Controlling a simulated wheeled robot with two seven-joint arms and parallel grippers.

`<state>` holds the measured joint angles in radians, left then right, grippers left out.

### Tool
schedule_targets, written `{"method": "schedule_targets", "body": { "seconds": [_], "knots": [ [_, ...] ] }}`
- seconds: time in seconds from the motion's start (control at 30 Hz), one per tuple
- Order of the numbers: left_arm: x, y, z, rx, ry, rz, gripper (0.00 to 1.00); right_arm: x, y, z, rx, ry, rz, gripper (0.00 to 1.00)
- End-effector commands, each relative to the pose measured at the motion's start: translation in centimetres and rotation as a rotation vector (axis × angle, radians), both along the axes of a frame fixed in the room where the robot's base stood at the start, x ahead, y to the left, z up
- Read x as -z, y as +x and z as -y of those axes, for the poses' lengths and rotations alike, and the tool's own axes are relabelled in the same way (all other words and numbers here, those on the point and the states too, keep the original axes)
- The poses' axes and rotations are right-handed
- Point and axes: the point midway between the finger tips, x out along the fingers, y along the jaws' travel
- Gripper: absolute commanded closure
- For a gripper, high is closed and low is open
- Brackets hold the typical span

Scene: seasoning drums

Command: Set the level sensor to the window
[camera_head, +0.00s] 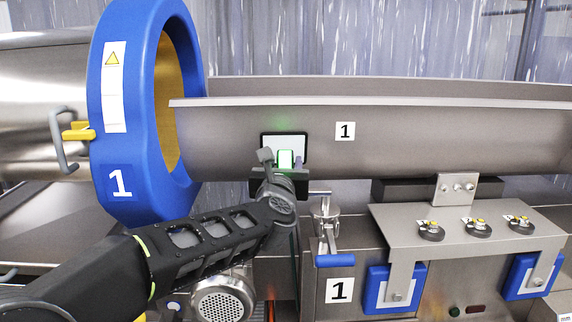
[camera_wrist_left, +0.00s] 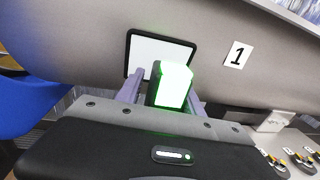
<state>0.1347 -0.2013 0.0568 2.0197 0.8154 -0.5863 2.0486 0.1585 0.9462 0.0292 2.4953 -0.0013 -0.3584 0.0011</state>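The level sensor (camera_wrist_left: 172,86) is a small dark block with a bright green-white glowing face. It stands in front of the lower part of the window (camera_wrist_left: 143,50), a pale pane in a black frame on the grey trough. In the head view, the sensor (camera_head: 285,159) overlaps the lower middle of the window (camera_head: 297,143). I cannot tell whether it touches the pane. My left gripper (camera_wrist_left: 164,90) has its fingers on both sides of the sensor, with a narrow gap on the left side, so it looks open around it. My right gripper is not in view.
The trough (camera_head: 430,140) runs behind.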

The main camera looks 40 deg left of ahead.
Motion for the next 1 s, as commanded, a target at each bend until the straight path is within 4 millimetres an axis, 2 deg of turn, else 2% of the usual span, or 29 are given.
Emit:
{"method": "schedule_targets", "body": {
  "seconds": [0.1, 0.47, 0.8, 1.0],
  "knots": [
    [-0.1, 0.0, 0.0, 0.0, 0.001, 0.002, 0.45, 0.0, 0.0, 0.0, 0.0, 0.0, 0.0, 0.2],
    [-0.2, -0.4, 0.3, 0.0, 0.002, 0.003, 0.45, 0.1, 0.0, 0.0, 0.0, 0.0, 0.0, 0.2],
    [-0.1, -4.8, 2.8, 0.0, 0.001, 0.005, 0.45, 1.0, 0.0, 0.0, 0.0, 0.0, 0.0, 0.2],
    [-0.1, -6.6, 3.8, 0.0, 0.001, 0.003, 0.45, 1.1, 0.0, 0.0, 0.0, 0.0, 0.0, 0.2]
  ]
}}
